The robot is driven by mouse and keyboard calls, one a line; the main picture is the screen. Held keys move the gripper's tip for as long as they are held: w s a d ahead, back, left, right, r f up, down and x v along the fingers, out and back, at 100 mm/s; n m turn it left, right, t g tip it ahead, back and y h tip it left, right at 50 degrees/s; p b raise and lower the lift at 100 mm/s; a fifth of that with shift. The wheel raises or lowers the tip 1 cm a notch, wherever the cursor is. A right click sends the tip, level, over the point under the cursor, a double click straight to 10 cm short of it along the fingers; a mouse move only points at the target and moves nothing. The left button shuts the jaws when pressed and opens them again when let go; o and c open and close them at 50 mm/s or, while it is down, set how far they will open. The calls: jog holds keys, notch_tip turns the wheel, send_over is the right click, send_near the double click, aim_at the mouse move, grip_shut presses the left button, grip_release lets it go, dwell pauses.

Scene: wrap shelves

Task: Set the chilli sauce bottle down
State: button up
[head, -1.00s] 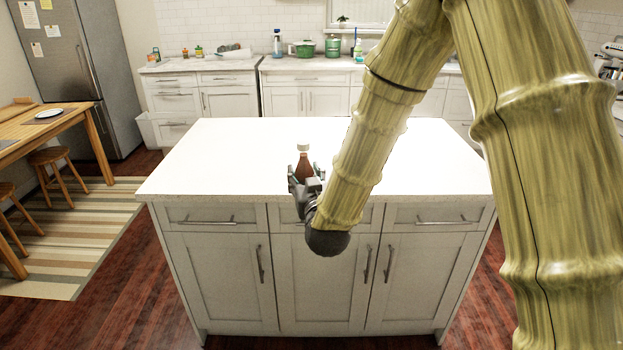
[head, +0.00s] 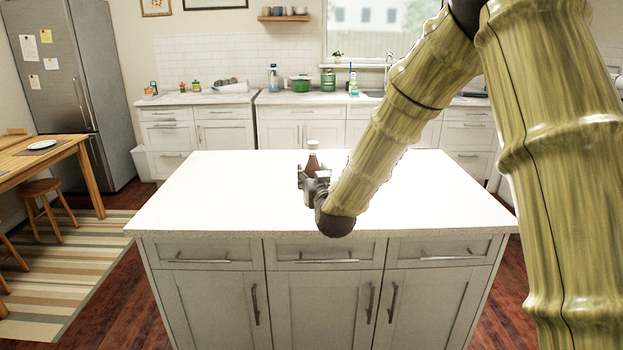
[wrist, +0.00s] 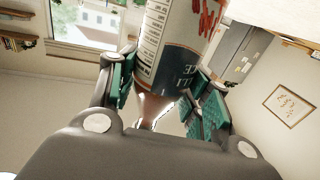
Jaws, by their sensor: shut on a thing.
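The chilli sauce bottle (head: 312,160) is dark reddish-brown with a pale cap, and stands about upright in the head view. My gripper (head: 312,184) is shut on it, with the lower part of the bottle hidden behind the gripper. In the wrist view the bottle (wrist: 178,45) shows its label upside down, between the teal finger pads of my gripper (wrist: 165,90). The bottle is over the white top of the kitchen island (head: 230,195). I cannot tell whether its base touches the top.
The island top around the bottle is bare, with its front edge (head: 200,234) close to my gripper. A back counter (head: 210,97) holds a green pot (head: 300,84) and several bottles. A wooden table (head: 50,155) and stool (head: 42,190) stand at the left.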

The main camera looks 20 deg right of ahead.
jog(key=w+d+f+p, duration=0.1)
jog(key=w+f, duration=0.3)
jog(key=w, duration=0.2)
jog(key=shift+w+d, duration=0.35)
jog(key=shift+w, duration=0.05)
jog(key=shift+f, duration=0.1)
jog(key=o, duration=1.3)
jog(key=shift+f, duration=0.1)
jog(key=s, duration=0.8)
jog(key=s+a+b, duration=0.1)
jog(key=s, duration=0.3)
